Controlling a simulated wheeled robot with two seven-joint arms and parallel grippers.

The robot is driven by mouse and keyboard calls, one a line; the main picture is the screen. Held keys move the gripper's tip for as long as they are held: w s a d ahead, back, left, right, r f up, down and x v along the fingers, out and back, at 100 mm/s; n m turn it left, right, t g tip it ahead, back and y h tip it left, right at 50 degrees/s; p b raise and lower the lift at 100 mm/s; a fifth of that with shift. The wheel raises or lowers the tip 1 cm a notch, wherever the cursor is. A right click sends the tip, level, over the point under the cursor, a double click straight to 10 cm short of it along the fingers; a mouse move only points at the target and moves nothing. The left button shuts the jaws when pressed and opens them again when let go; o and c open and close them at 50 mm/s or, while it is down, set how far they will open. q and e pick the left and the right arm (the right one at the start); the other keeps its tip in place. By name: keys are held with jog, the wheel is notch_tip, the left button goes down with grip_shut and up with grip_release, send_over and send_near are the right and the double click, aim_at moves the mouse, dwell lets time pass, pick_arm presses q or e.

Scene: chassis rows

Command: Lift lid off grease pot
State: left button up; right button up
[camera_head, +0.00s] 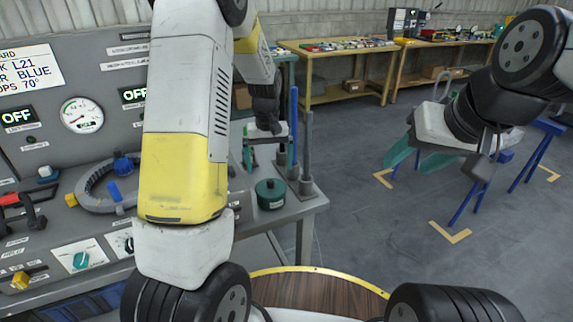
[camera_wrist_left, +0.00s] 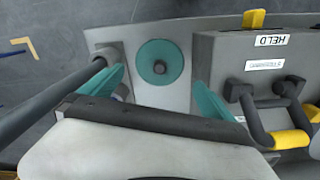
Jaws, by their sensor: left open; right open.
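The grease pot (camera_head: 270,195) is a small round teal pot with a dark knob on its lid. It stands upright near the right end of the grey bench (camera_head: 240,211), and the lid sits on it. In the left wrist view the pot's teal lid (camera_wrist_left: 145,61) shows from above, between and beyond the fingers. My left gripper (camera_head: 265,156) is open and empty, above and behind the pot, apart from it. Its teal fingers also show in the left wrist view (camera_wrist_left: 158,98). My right gripper (camera_head: 418,160) is open and empty over the floor at right.
A grey post (camera_head: 307,145) and a blue post (camera_head: 294,120) stand beside the pot, close to my left gripper. A grey ring (camera_head: 92,192) with a blue handle lies left on the bench. A control panel (camera_head: 100,118) rises behind.

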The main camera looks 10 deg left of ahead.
aim_at(270, 181)
pick_arm(q)
jog(key=shift+w+f, duration=0.3)
jog(key=shift+w, duration=0.1)
jog(key=shift+w+f, duration=0.15)
jog(key=shift+f, duration=0.2)
jog(key=f, duration=0.4)
jog(key=s+f, duration=0.1)
jog(key=f, duration=0.2)
jog(key=c, duration=1.1)
